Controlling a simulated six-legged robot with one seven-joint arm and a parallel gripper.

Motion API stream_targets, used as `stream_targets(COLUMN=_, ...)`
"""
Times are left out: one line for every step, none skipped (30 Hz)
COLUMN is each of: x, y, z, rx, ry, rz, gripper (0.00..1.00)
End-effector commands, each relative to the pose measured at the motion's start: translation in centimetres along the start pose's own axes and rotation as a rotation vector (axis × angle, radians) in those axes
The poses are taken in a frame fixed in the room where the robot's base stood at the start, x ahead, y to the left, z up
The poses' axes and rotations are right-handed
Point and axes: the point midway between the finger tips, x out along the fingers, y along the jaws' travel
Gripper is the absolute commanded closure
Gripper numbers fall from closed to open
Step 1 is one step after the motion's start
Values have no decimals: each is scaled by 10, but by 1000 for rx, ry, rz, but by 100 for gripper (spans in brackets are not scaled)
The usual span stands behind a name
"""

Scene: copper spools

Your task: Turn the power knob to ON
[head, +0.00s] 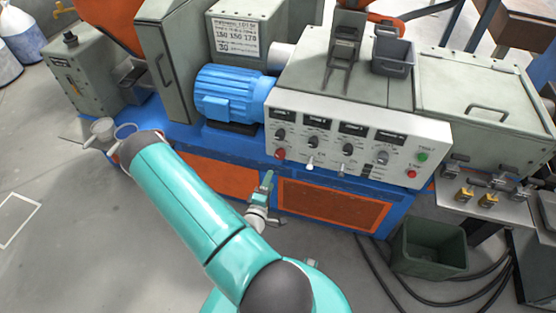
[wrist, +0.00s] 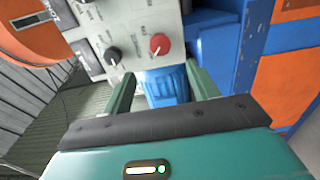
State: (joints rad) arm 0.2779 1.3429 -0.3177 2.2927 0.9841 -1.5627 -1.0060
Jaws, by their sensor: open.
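A white control panel (head: 345,137) carries a row of dark knobs and a few coloured controls. At its left end are a black knob (head: 281,134) and a red knob (head: 280,153) below it. In the wrist view the black knob (wrist: 112,55) and red knob (wrist: 159,44) lie ahead of my fingers. The labels are too small to read, so I cannot tell which is the power knob. My gripper (head: 268,180) is below the panel's left end. In the wrist view my gripper (wrist: 161,80) is open and empty, with its fingers apart from both knobs.
A blue motor (head: 225,94) stands left of the panel. The blue base with an orange mesh panel (head: 333,206) is below it. A green bin (head: 430,245) and dark cables are on the floor at right.

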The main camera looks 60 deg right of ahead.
Motion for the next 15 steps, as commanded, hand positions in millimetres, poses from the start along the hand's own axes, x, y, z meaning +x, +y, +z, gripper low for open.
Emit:
stream_targets(x=11, y=0, z=1, rx=2, ry=-4, rz=1, gripper=41)
stream_targets(x=17, y=1, z=1, rx=3, ry=-4, rz=2, gripper=41)
stream_targets(x=25, y=1, z=1, rx=4, ry=-3, rz=3, gripper=41)
stream_targets(x=31, y=1, z=1, rx=3, ry=-4, rz=3, gripper=41)
stream_targets(x=37, y=1, z=0, rx=4, ry=-2, rz=2, gripper=41)
stream_targets(x=45, y=0, z=1, rx=4, ry=-4, rz=1, gripper=41)
stream_targets(x=51, y=0, z=1, rx=4, ry=-3, rz=1, gripper=41)
stream_targets(x=57, y=1, z=1, rx=4, ry=-3, rz=2, gripper=41)
stream_targets(x=65, y=0, z=1, rx=3, ry=-3, rz=2, gripper=41)
stream_targets(x=70, y=0, z=0, rx=3, ry=-2, rz=1, gripper=41)
stream_targets(x=76, y=0, z=0, rx=4, ry=-3, rz=1, gripper=41)
stream_targets(x=83, y=0, z=1, rx=4, ry=-2, rz=0, gripper=41)
stream_targets(x=88, y=1, z=1, rx=3, ry=-2, rz=1, gripper=41)
stream_targets(x=92, y=0, z=0, rx=3, ry=-2, rz=1, gripper=41)
stream_targets(x=98, y=0, z=0, rx=3, ry=-1, rz=0, gripper=41)
